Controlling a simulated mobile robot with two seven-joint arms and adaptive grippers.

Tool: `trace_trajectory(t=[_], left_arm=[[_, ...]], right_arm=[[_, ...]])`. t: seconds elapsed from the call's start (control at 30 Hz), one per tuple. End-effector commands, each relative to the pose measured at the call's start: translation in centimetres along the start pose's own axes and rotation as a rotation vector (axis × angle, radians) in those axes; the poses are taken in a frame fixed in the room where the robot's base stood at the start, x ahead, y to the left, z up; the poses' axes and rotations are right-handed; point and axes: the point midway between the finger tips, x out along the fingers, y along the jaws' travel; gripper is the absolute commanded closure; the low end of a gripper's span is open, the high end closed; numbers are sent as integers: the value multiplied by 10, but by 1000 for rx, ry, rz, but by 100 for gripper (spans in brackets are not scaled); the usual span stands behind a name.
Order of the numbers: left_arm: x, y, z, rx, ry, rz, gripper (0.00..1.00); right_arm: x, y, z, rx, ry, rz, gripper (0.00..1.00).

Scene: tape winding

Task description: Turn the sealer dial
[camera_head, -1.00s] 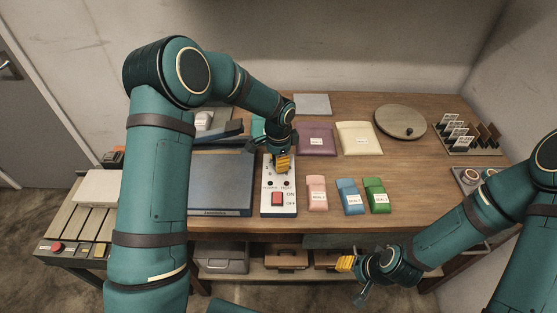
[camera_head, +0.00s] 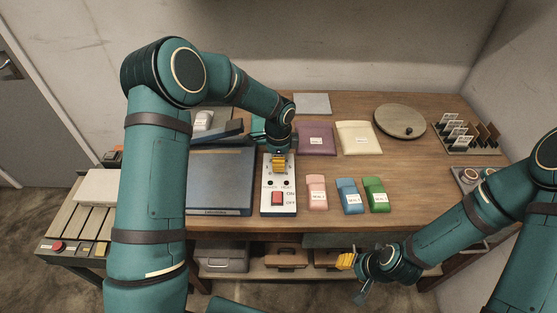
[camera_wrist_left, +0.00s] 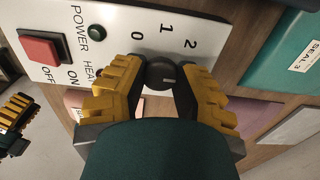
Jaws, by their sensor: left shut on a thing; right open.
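The sealer's white control panel (camera_head: 266,205) stands on the table, with a red power switch (camera_head: 277,199) near its front end. In the left wrist view the dark round dial (camera_wrist_left: 161,72) sits on the panel beside the printed numbers 0, 1 and 2. My left gripper (camera_head: 279,168) is over the panel's far part, and its yellow fingers (camera_wrist_left: 160,85) are shut on the dial from both sides. In the head view the gripper hides the dial. My right gripper (camera_head: 350,270) is open and empty in front of the table's front edge.
The sealer's grey flat plate (camera_head: 220,180) lies left of the panel. Pink (camera_head: 317,192), blue (camera_head: 349,197) and green (camera_head: 375,195) pouches lie to its right. Purple (camera_head: 316,140) and cream (camera_head: 358,138) pouches and a round board (camera_head: 400,121) lie further back.

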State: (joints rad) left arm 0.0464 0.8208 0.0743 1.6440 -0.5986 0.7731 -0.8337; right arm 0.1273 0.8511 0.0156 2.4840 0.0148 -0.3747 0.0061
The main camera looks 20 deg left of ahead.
Motion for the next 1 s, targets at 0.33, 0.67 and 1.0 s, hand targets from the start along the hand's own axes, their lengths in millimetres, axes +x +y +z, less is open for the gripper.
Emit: trace_trajectory(t=[0.33, 0.67, 1.0], left_arm=[[3, 2, 0, 0, -2, 7, 34], [-8, 0, 0, -2, 0, 0, 34], [-72, 0, 0, -2, 0, 0, 34]], right_arm=[[0, 0, 0, 0, 0, 0, 53], [0, 0, 0, 0, 0, 0, 53], [0, 0, 0, 0, 0, 0, 53]])
